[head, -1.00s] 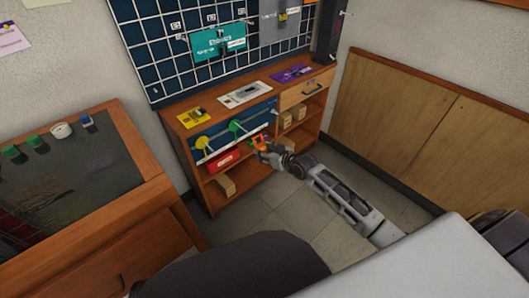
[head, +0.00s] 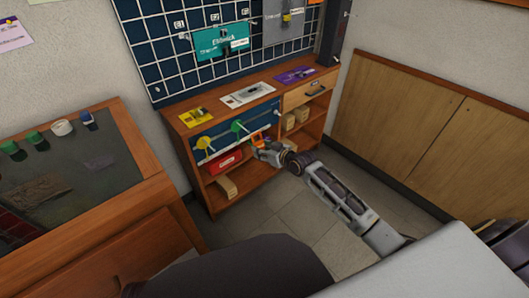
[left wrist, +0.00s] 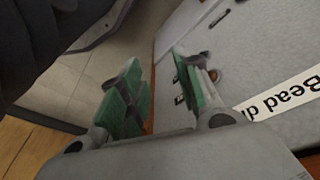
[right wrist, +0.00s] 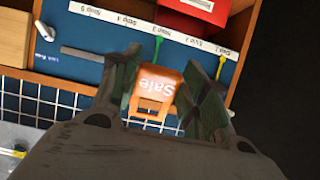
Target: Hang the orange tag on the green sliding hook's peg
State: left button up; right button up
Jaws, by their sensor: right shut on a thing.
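The orange tag (right wrist: 155,88), with "Sale" printed on it, is between the fingers of my right gripper (right wrist: 165,95), which is shut on it. In the head view the right gripper (head: 262,145) holds the tag (head: 257,138) just right of the green sliding hook (head: 238,126), in front of the blue rail panel. In the right wrist view the green hook (right wrist: 158,44) shows just beyond the tag, apart from it in the picture; its peg is too small to make out. My left gripper (left wrist: 160,85) is open and empty, seen only in its wrist view.
A yellow hook (head: 205,143) sits on the same panel to the left. A red box (head: 226,161) and wooden blocks (head: 227,187) lie on the shelves below. A wire grid wall (head: 165,50) rises behind the cabinet top. A dark-topped desk (head: 60,175) stands at the left.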

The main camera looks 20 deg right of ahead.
aim_at(255, 143)
jog(key=shift+w+a+f+b, duration=0.1)
jog(key=shift+w+a+b, duration=0.05)
jog(key=shift+w+b, duration=0.2)
jog(key=shift+w+a, duration=0.1)
jog(key=shift+w, duration=0.3)
jog(key=shift+w+a+b, duration=0.2)
jog(key=shift+w+b, duration=0.25)
jog(key=shift+b, duration=0.25)
jog(key=shift+w+a+f+b, duration=0.15)
jog(key=shift+w+a+b, duration=0.05)
jog(key=shift+w+b, duration=0.5)
jog(key=shift+w, duration=0.1)
jog(key=shift+w+a+b, duration=0.25)
jog(key=shift+w+b, duration=0.2)
jog(key=shift+w, duration=0.05)
jog(key=shift+w+a+b, duration=0.1)
jog(key=shift+w+b, duration=0.2)
jog(key=shift+b, duration=0.05)
pick_arm(q)
jog(key=shift+t+h, duration=0.5)
jog(key=shift+t, duration=0.3)
jog(key=r, duration=0.1)
jog(key=d+r, duration=0.1)
jog(key=r, duration=0.1)
jog(key=shift+w+d+r+p, duration=0.25)
jog(key=shift+w+r+p, duration=0.1)
pick_arm(e)
jog(key=shift+w+a+f, duration=0.2)
jog(key=shift+w+f, duration=0.1)
jog(key=shift+w, duration=0.3)
